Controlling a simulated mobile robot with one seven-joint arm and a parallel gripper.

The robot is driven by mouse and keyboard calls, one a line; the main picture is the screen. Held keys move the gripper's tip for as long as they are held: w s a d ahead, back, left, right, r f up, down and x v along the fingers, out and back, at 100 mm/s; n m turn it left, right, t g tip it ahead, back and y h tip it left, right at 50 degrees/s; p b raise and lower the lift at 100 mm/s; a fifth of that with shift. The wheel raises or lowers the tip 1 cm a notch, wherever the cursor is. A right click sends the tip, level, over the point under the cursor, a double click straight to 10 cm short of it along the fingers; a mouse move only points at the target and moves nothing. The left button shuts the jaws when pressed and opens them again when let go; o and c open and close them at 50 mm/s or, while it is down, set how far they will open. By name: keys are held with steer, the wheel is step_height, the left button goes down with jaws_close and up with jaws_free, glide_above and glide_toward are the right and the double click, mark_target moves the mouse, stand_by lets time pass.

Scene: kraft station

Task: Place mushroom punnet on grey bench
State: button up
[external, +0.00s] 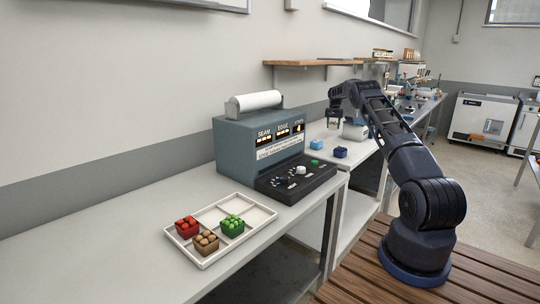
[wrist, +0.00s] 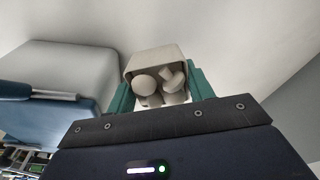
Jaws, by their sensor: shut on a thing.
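The mushroom punnet (wrist: 155,63) is a beige open box with several pale mushrooms in it. In the wrist view it sits between the green fingers of my gripper (wrist: 160,90), which is shut on it. In the external view my gripper (external: 335,121) hangs above the back bench, behind the grey-blue machine; the punnet is too small to make out there. The grey bench (external: 90,245) runs along the wall, with a bare stretch at the front left. A further bench section (external: 322,165) continues behind the machine.
A white divided tray (external: 258,215) holds red (external: 187,226), brown (external: 206,242) and green (external: 232,225) punnets. The grey-blue machine (external: 235,145) with a white roll stands behind it. Two blue items (external: 316,144) (external: 340,152) sit on the back bench. A wooden shelf (external: 310,63) hangs above.

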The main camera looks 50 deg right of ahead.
mark_target(332, 136)
steer(key=shift+f, duration=2.25)
steer(key=shift+f, duration=0.15)
steer(key=o, duration=1)
steer(key=shift+c, duration=0.2)
steer(key=r, duration=0.4)
steer(key=a+r, duration=0.1)
steer(key=r, duration=0.7)
steer(key=shift+s+a+r, duration=0.15)
steer(key=shift+s+a, duration=0.2)
steer(key=shift+a, duration=0.05)
